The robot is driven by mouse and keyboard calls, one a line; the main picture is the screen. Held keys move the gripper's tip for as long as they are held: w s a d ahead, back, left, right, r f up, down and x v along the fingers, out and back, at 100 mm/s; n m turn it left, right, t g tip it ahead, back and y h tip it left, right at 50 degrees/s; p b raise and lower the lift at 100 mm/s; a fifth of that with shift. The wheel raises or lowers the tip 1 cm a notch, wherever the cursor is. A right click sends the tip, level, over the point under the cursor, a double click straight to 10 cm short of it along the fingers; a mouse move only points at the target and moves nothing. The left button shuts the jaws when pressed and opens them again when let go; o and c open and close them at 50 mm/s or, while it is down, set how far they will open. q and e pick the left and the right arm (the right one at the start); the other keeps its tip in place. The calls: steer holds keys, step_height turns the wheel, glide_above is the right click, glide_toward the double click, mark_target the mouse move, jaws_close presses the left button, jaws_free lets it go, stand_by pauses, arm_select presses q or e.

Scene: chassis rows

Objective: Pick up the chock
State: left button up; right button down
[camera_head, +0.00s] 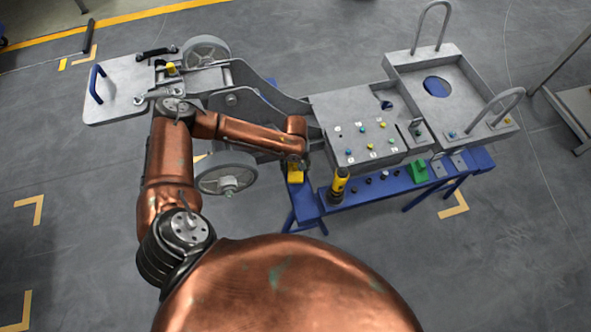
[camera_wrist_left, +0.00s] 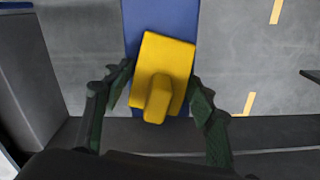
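The yellow chock (camera_head: 295,173) is at the left end of the blue bench, partly hidden by my left wrist in the head view. In the left wrist view the chock (camera_wrist_left: 168,57) sits on the blue surface, with its raised narrow grip toward me. My left gripper (camera_wrist_left: 161,88) is open, its two dark green fingers on either side of the chock. Narrow gaps seem to show between the fingers and the chock. In the head view my left gripper (camera_head: 297,160) is mostly hidden under the wrist. My right gripper is not in view.
The blue bench (camera_head: 372,188) carries a yellow-and-black tool (camera_head: 338,186), a green block (camera_head: 417,171) and small dark parts. Behind stand the grey chassis with wheels (camera_head: 226,174), a button panel (camera_head: 365,138) and a tray with tall handles (camera_head: 465,75).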

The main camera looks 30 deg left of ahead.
arm_select(q)
steer(key=c, duration=1)
steer(key=shift+r, duration=0.1)
